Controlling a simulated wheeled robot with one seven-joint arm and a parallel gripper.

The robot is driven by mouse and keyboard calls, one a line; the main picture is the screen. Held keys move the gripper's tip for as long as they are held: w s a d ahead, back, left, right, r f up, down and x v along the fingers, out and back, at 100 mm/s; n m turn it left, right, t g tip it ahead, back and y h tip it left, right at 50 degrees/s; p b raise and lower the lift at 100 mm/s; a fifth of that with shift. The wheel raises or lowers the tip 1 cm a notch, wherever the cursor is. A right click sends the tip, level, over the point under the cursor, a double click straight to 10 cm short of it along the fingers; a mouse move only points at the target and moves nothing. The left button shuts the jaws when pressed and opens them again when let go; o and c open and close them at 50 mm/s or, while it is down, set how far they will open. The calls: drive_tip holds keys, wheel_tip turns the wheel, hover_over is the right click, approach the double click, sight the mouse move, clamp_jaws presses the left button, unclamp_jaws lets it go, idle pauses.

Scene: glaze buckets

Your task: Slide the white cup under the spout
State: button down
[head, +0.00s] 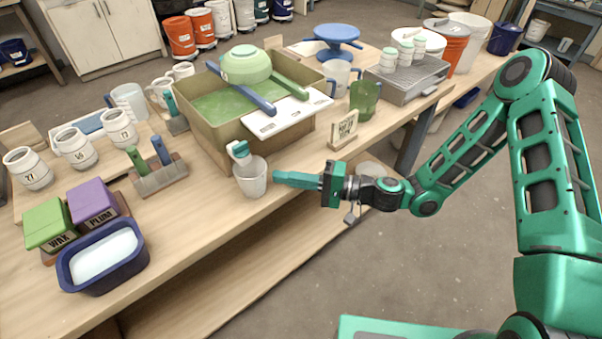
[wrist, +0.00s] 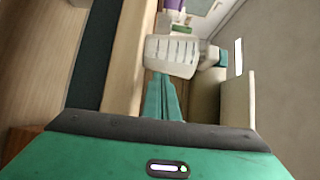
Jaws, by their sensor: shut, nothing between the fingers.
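The white cup (head: 250,180) stands upright on the table at the front of the olive basin. It also shows in the wrist view (wrist: 172,57), with dark marks on its side. The spout (head: 240,152), white with a teal-green part, sticks out from the basin's front at the cup's rim in the head view; it shows right of the cup in the wrist view (wrist: 214,57). My gripper (head: 276,178) is shut and empty, its green fingers pointing at the cup's right side. The fingertips are at or very near the cup; I cannot tell whether they touch.
The basin (head: 205,130) holds green glaze, with a bowl (head: 246,64) and sticks above it. A small sign (head: 343,130) stands to the right. A brush rack (head: 160,178) and a blue tub (head: 102,258) are to the left. Bare tabletop lies left of the cup.

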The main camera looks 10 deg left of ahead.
sight(265, 182)
drive_tip(key=shift+s+a, duration=0.4)
drive_tip(key=shift+a, duration=0.05)
drive_tip(key=shift+s+a, duration=0.8)
drive_tip(key=shift+a, duration=0.05)
